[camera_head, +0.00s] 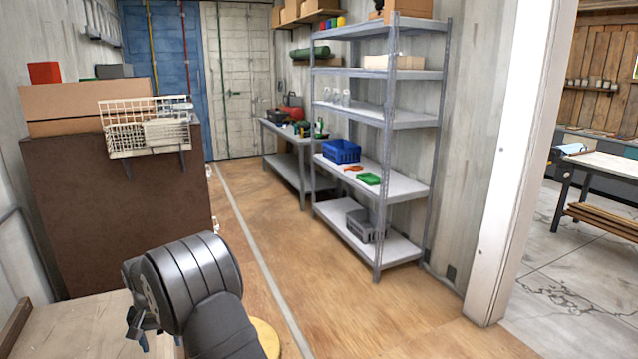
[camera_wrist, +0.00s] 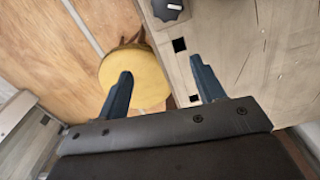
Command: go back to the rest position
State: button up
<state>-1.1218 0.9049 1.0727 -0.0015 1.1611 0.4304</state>
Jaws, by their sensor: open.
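My gripper (camera_head: 138,322) is at the lower left in the head view, beside the edge of a light wooden bench top (camera_head: 75,328). In the wrist view my gripper (camera_wrist: 161,72) shows two blue fingers spread apart with nothing between them. One finger overlaps a round yellow seat (camera_wrist: 148,68); the other overlaps the edge of the wooden bench top (camera_wrist: 235,60). The yellow seat (camera_head: 266,340) is partly hidden behind my arm in the head view.
A brown cabinet (camera_head: 110,210) with a white wire basket (camera_head: 125,112) stands left. The wooden floor (camera_head: 330,290) between is clear. A black knob (camera_wrist: 168,9) sits on the bench.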

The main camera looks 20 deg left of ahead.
jog(key=w+d+f+m, duration=0.1)
jog(key=w+d+f, duration=0.1)
jog(key=w+d, duration=0.65)
jog(key=w+d+f+m, duration=0.2)
jog(key=w+d, duration=0.6)
jog(key=d, duration=0.2)
jog(key=w+d+f+m, duration=0.1)
jog(key=w+d+f, duration=0.1)
jog(key=d, duration=0.9)
jog(key=w+d+f+m, duration=0.1)
jog(key=w+d, duration=0.3)
jog(key=d, duration=0.7)
jog(key=shift+w+d+f, duration=0.15)
jog(key=shift+f, duration=0.45)
